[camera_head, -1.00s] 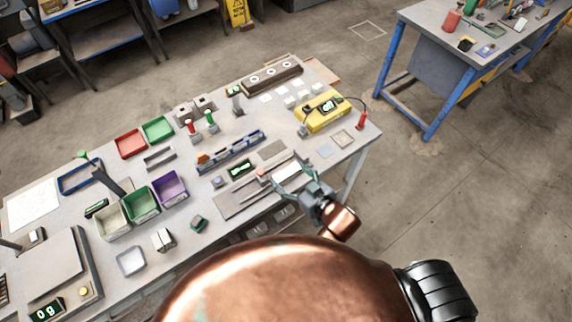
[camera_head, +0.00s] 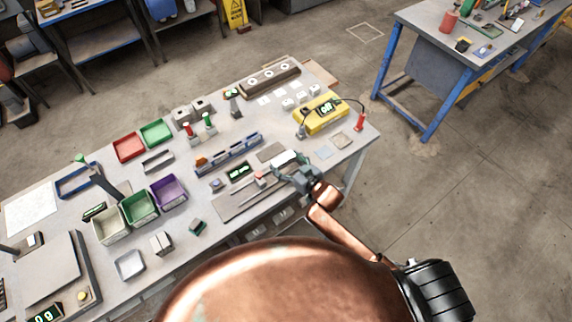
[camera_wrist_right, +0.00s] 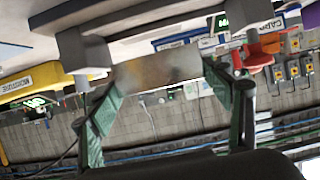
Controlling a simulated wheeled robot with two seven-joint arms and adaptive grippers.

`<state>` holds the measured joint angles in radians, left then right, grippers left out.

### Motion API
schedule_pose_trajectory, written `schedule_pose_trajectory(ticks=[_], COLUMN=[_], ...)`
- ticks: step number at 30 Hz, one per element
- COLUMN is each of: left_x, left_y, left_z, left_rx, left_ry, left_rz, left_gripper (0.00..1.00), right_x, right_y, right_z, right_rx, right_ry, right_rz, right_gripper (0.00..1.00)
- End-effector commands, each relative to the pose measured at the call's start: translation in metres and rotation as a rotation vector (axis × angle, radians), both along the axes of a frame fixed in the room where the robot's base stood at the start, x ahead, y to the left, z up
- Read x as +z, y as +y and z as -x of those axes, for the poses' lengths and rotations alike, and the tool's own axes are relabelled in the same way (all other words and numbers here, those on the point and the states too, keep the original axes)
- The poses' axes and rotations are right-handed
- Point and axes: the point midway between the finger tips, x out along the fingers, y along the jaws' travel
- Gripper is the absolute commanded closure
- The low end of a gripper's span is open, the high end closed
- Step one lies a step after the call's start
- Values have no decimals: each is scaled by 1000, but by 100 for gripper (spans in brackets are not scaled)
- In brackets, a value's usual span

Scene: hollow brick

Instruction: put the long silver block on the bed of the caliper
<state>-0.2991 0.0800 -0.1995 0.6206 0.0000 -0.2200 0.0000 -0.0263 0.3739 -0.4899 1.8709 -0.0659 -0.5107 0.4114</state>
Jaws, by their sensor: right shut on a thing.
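The long silver block (camera_wrist_right: 158,68) is gripped between the two green-grey fingers of my right gripper (camera_wrist_right: 160,82) in the right wrist view. In the head view the right gripper (camera_head: 297,169) is at the right part of the bench, with the pale block (camera_head: 284,158) at its fingertips. My left gripper is not in view.
A yellow meter (camera_head: 321,115) with a cable stands at the right. Green (camera_head: 140,207) and purple (camera_head: 168,192) bins stand left. A flat grey square (camera_head: 271,151) lies close to the block.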

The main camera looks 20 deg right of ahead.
Motion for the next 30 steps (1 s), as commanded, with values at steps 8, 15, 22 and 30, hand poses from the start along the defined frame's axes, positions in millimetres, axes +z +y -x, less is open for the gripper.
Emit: schedule_pose_trajectory(ticks=[8, 15, 22, 30], left_x=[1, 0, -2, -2], left_y=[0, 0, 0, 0], left_z=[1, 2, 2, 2], left_rx=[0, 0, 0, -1], left_ry=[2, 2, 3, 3], left_rz=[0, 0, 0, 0], left_gripper=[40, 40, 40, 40], right_x=[-15, -17, -23, -29], right_y=[1, 1, 1, 0], right_z=[0, 0, 0, 1], right_rx=[2, 2, 1, 1], right_ry=[-4, -4, -3, 1], right_rz=[-2, -1, -1, 1], right_gripper=[78, 78, 78, 27])
